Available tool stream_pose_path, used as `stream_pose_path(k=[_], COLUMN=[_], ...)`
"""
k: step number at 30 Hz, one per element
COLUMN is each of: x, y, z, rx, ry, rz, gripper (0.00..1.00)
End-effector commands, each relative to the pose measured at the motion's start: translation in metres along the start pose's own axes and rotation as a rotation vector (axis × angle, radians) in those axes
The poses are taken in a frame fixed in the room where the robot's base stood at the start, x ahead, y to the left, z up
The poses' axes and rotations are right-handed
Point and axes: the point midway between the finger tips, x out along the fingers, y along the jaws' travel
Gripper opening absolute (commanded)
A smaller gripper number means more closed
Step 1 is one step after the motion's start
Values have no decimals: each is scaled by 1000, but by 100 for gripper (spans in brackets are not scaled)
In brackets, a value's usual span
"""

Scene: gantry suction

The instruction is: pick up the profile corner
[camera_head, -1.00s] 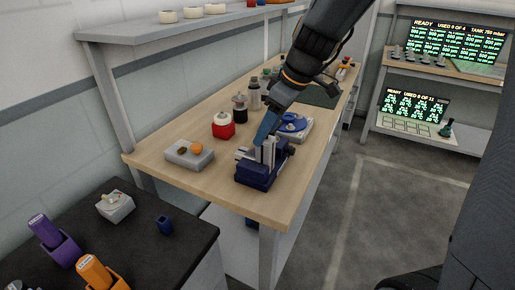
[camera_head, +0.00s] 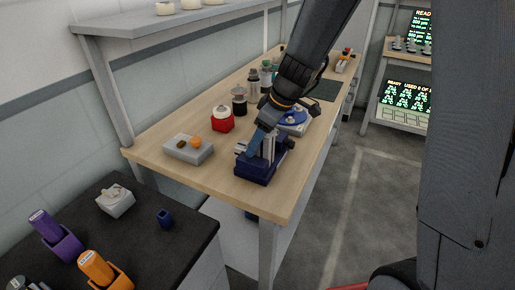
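A dark blue block-like fixture (camera_head: 258,172) stands near the front right corner of the wooden workbench. Silver-grey upright pieces (camera_head: 269,145) show at its top; I cannot tell whether one of them is the profile corner. My gripper (camera_head: 256,150) reaches down from the upper right to the top of this fixture. Its fingertips are small and overlap the grey pieces, so their opening and any contact are hidden.
On the workbench (camera_head: 222,186) are a grey box with an orange knob (camera_head: 190,149), a red container (camera_head: 222,121), a dark jar (camera_head: 239,103) and a blue round device (camera_head: 293,118). A black counter (camera_head: 150,254) holds purple and orange holders at front left.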

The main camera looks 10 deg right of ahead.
Motion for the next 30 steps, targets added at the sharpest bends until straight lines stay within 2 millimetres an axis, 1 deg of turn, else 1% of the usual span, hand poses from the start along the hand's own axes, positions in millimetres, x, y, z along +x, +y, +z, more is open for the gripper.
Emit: stream_pose_path(k=[8,11,18,19,26,30], x=[3,3,3,3,2,-7], y=[0,0,0,0,0,0], z=[0,0,0,0,-1,-4], rx=[-1,-1,-1,-1,-1,-1], ry=[0,0,0,0,1,2], rz=[0,0,0,0,1,2], gripper=[57,42,1,0,0,0])
